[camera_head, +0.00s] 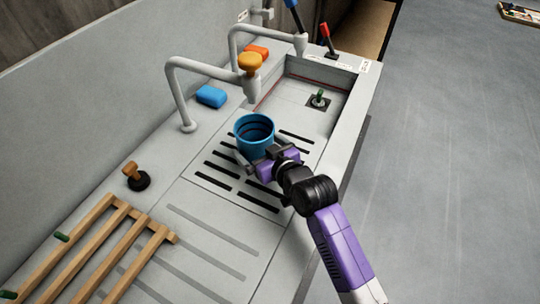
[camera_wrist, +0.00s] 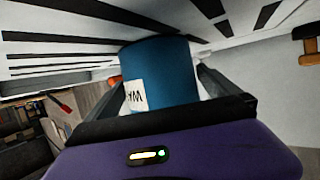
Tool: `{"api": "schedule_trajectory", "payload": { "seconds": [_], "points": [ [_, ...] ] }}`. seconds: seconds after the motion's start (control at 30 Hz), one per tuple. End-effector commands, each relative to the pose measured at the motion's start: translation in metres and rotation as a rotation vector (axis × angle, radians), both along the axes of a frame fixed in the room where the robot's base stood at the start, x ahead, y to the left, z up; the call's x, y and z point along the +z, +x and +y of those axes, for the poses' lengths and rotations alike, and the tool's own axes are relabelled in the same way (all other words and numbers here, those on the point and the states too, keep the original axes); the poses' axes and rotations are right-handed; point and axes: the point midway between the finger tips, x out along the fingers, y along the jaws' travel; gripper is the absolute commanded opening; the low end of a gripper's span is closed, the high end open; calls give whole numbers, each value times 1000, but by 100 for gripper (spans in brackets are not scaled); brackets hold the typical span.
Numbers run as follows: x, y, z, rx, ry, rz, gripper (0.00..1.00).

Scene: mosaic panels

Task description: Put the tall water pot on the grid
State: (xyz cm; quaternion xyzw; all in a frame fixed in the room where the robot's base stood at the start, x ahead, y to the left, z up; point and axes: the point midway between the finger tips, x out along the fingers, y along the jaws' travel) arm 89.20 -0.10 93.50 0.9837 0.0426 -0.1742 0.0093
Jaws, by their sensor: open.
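The tall water pot is a blue cylinder (camera_head: 255,131), open at the top, standing upright on the slotted grid (camera_head: 214,178) near the grid's back edge. In the wrist view the blue pot (camera_wrist: 168,72) fills the middle, with a white label on its side. My gripper (camera_head: 252,158) is open at the pot's near side. In the wrist view its two fingers (camera_wrist: 163,95) lie on either side of the pot; I cannot tell whether they touch it. The pot's lower near side is partly hidden by my gripper.
A sink basin (camera_head: 301,100) with a green-handled plug lies behind the grid. Two grey taps (camera_head: 177,95) arch over the counter, with a blue block (camera_head: 211,96) beside one. A wooden rack (camera_head: 95,250) lies at the front left. Open floor (camera_head: 450,170) is at the right.

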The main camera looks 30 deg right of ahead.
Motion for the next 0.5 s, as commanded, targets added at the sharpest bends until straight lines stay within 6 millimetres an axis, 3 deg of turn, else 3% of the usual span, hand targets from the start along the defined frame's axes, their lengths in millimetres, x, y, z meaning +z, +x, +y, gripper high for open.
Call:
{"api": "schedule_trajectory", "payload": {
  "seconds": [0.3,0.5],
  "points": [
    [20,-61,-5,-1,0,1,100],
    [31,-89,-7,0,0,1,100]
  ]
}}
